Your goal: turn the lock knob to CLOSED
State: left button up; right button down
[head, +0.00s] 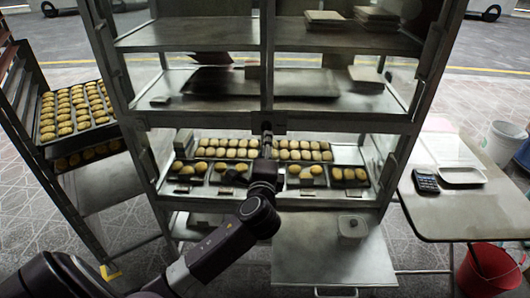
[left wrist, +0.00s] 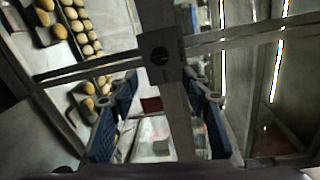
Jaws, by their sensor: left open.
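The lock knob (left wrist: 159,56) shows in the left wrist view as a dark round piece on a grey plate, where the metal bars of the cabinet front cross. Its setting is too small and blurred to read. My left gripper (left wrist: 162,110) is open, with one blue-padded finger on each side of the central upright bar. Nothing is held between the fingers. The knob lies ahead of them, near the top of the gap. In the head view my left gripper (head: 266,142) is at the cabinet's middle upright, just below the crossbar, and largely hides the knob area. My right gripper is not in view.
The cabinet (head: 200,120) holds trays of bread rolls (head: 300,151) behind the bars. A rack of buns (head: 72,115) stands at left. At right, a table (head: 470,205) carries a calculator (head: 426,181) and a white tray (head: 462,175). A red bucket (head: 490,272) stands below.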

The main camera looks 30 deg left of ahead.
pick_arm(q)
jog(key=shift+v, duration=1.25)
